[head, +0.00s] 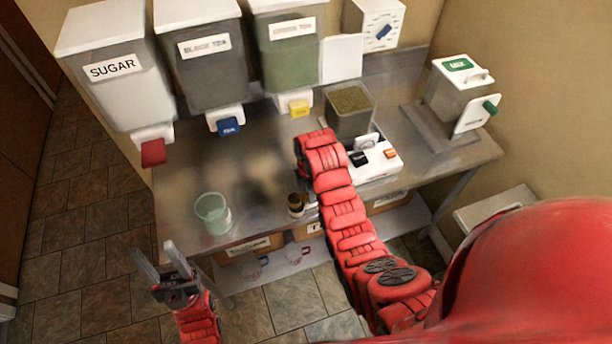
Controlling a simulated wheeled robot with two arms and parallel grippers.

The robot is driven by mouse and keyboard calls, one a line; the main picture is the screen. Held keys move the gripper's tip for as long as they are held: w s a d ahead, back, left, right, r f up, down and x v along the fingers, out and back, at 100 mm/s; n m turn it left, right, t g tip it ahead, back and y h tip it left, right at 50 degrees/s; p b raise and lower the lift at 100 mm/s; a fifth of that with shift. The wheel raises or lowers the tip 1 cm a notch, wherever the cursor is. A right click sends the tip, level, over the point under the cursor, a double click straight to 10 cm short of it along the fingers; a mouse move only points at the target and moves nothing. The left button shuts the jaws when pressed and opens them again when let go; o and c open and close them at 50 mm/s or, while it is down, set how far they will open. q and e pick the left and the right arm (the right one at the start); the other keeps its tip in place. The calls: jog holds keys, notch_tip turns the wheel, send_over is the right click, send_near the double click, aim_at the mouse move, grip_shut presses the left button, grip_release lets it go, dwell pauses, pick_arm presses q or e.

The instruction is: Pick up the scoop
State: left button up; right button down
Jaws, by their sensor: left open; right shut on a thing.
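My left gripper (156,259) is open and empty, low at the left, in front of the counter's front edge. My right arm reaches over the counter, and its dark wrist end (299,156) bends down left of the square tub (350,112) of greenish-brown loose material. The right fingers are hidden behind the arm. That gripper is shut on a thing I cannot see. I cannot make out a scoop for certain. A small white piece (367,142) shows at the tub's front, and I cannot tell what it is.
Dispensers labelled sugar (115,70), black tea (210,62) and green tea (289,53) line the back. A pale green cup (213,213) and a small brown jar (296,205) stand near the front edge. A sealing machine (456,95) is at right. The counter's left middle is clear.

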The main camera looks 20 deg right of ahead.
jog(key=s, duration=0.1)
jog(key=s+p, duration=0.1)
jog(key=shift+s+r, duration=0.25)
jog(key=shift+s, duration=0.15)
jog(key=shift+s+d+f, duration=0.1)
jog(key=shift+s+f, duration=0.1)
jog(key=shift+s, duration=0.5)
jog(key=shift+s+r, duration=0.15)
jog(key=shift+s, duration=0.75)
jog(key=shift+s+r, duration=0.15)
jog(key=shift+s, duration=0.7)
